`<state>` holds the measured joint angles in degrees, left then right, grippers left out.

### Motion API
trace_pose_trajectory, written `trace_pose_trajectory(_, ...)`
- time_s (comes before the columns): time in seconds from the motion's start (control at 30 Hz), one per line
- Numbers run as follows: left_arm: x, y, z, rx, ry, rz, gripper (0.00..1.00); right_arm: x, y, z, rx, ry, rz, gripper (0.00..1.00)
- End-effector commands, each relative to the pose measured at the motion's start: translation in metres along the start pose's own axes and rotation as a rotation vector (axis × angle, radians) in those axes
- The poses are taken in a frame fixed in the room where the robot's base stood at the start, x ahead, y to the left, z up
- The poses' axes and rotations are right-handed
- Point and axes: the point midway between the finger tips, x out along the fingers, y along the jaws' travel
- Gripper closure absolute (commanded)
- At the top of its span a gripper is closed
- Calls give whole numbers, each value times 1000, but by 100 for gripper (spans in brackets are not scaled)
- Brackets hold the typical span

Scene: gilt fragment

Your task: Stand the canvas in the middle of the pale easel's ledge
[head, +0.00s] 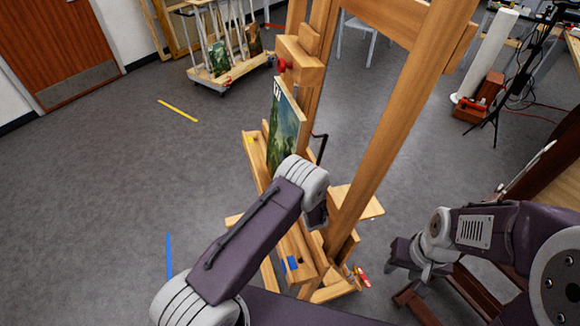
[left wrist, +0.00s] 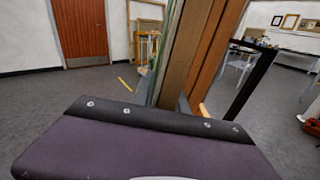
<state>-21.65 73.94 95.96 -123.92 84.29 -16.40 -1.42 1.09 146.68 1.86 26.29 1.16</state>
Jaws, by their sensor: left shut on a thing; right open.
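The canvas (head: 287,125), a green landscape painting, is upright at the pale easel (head: 388,105), over the far-to-middle part of its ledge (head: 299,245). My left forearm hides its lower near part, so I cannot tell if it touches the ledge. My left gripper (left wrist: 168,101) is shut on the canvas, whose edge (left wrist: 184,55) rises between its fingers in the left wrist view. In the head view the wrist hides its fingers. My right gripper (head: 408,256) is open and empty, low to the right of the easel.
The easel's upper clamp (head: 300,60) with a red knob is above the canvas. The ledge has a yellow mark at its far end and a blue mark (head: 291,263) near its front end. A canvas trolley (head: 228,75) stands behind.

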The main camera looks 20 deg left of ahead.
Motion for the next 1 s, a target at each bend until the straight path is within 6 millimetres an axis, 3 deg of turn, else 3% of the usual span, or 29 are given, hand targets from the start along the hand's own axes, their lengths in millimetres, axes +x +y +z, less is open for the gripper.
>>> trace_pose_trajectory(0.4, 4, -24, -22, -1, -4, 1, 100, 33, 1, 3, 0, 0, 0, 56)
trace_pose_trajectory(0.87, 4, -26, -24, -2, -4, 1, 100, 37, 1, 4, 0, 0, 0, 56)
trace_pose_trajectory(0.9, 4, -26, -24, -2, -4, 1, 79, 37, 1, 4, 0, 0, 0, 56)
trace_pose_trajectory(1.0, 4, -26, -24, -2, -3, 1, 56, 37, 1, 4, 0, 0, 0, 56)
